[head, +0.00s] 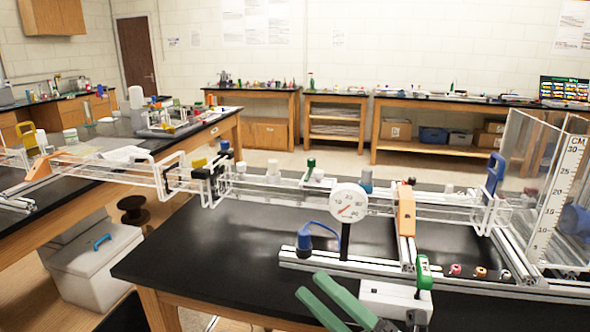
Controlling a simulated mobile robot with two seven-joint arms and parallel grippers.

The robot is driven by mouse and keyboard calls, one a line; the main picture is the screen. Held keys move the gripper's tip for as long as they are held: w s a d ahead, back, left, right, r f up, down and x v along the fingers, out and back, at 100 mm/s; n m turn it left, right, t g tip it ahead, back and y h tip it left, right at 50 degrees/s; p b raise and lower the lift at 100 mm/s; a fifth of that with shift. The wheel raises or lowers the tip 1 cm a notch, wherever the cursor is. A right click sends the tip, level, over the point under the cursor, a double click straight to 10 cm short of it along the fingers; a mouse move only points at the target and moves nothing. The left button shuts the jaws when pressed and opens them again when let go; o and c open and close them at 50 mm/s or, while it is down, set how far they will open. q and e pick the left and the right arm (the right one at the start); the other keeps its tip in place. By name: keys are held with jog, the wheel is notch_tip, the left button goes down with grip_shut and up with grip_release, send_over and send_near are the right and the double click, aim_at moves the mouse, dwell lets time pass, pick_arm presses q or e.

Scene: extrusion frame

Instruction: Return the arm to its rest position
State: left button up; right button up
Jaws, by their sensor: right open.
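My right gripper (311,284) appears at the bottom centre, as two green, roughly parallel fingers pointing up and left. The fingers are apart and nothing shows between them. The rest of that arm is cut off by the lower edge. The tips overlap the front part of the black bench in the picture; their height above it is hard to tell. My left gripper does not show.
A clear-and-metal frame with rails (350,265) spans the black bench (200,262). A dial gauge (347,202), blue clip (318,232) and white block (396,299) stand near the fingers. The front-left bench top is bare. A clear scaled tank (565,190) stands right.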

jog(key=w+d+f+m+t+h+p, duration=0.1)
jog(key=d+f+m+t+h, duration=0.2)
jog(key=f+m+h, duration=0.3)
jog(key=w+d+f+m+t+h, duration=0.2)
jog(key=f+m+h, duration=0.2)
jog(key=m, duration=0.4)
jog(key=s+d+f+m+g+h, duration=0.1)
jog(key=s+d+f+m+h, duration=0.15)
jog(key=f, duration=0.35)
jog(key=s+d+f+m+g+h+p, duration=0.1)
jog(key=s+f+m+g+h, duration=0.1)
jog(key=f+m, duration=0.25)
jog(key=s+d+f+m+g+h, duration=0.1)
jog(key=s+d+f+m+h, duration=0.15)
jog(key=f, duration=0.45)
jog(key=s+d+f+m+g+h+p, duration=0.1)
jog(key=s+f+m+g, duration=0.3)
jog(key=s+f, duration=0.5)
jog(key=shift+s+d+f+m+g, duration=0.4)
jog(key=shift+s+d+m, duration=0.1)
jog(key=shift+s+m, duration=0.4)
jog(key=shift+w, duration=0.15)
